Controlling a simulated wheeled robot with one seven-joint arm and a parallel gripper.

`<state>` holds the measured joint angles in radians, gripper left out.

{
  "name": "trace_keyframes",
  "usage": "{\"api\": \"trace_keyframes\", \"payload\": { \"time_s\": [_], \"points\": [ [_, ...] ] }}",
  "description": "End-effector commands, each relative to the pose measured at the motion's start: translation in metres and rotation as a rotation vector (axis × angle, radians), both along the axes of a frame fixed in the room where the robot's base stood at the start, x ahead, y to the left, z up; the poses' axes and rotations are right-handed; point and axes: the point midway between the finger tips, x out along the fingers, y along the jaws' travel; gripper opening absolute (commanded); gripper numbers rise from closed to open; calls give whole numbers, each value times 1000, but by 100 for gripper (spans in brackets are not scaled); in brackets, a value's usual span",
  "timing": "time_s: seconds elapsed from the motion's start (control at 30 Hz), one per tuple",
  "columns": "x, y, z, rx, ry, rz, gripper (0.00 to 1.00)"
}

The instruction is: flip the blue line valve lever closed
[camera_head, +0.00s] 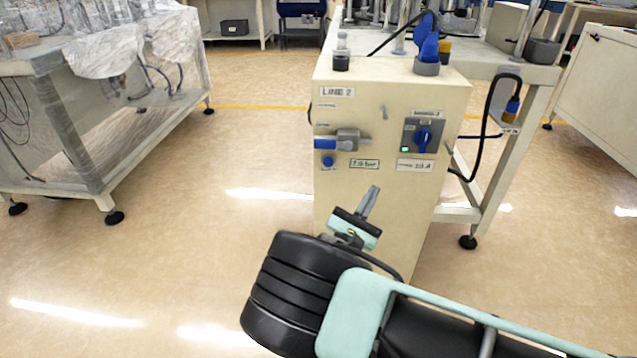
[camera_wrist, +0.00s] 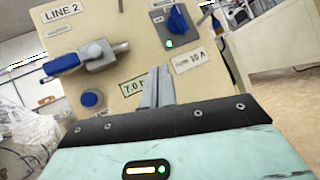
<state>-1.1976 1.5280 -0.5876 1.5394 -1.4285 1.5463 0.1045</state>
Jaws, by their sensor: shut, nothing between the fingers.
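The blue valve lever (camera_head: 325,144) is on the front face of the cream LINE 2 cabinet (camera_head: 385,240), at its upper left. It lies level, in line with its grey valve body (camera_head: 348,140), and points left. In the wrist view the lever (camera_wrist: 62,65) shows at the upper left, joined to the grey valve body (camera_wrist: 97,57). My gripper (camera_head: 372,190) is in front of the cabinet, below and right of the lever, apart from it. Its fingers (camera_wrist: 155,88) are together and empty, pointing up toward the cabinet face.
A blue round knob (camera_head: 328,161) sits just under the lever. A blue rotary switch (camera_head: 424,138) with a green light is to the right on the same face. A pressure label (camera_head: 364,164) lies between. A plastic-covered table (camera_head: 60,130) stands left; the floor between is clear.

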Motion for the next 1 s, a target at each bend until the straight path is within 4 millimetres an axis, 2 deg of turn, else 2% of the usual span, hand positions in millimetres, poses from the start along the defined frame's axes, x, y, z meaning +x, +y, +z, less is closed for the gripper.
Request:
{"api": "trace_keyframes", "payload": {
  "time_s": [0.03, 0.1, 0.2, 0.33, 0.47, 0.77, 1.0],
  "points": [
    [-1, 19, -23, -62, -31, 70, 0],
    [-3, 42, -37, -133, -72, 157, 0],
    [-8, 68, -52, -209, -119, 256, 0],
    [-14, 88, -63, -264, -154, 333, 0],
    [-16, 95, -64, -283, -167, 359, 0],
    [-16, 94, -63, -282, -165, 356, 0],
    [1, 93, -48, -279, -167, 353, 0]
  ]
}}
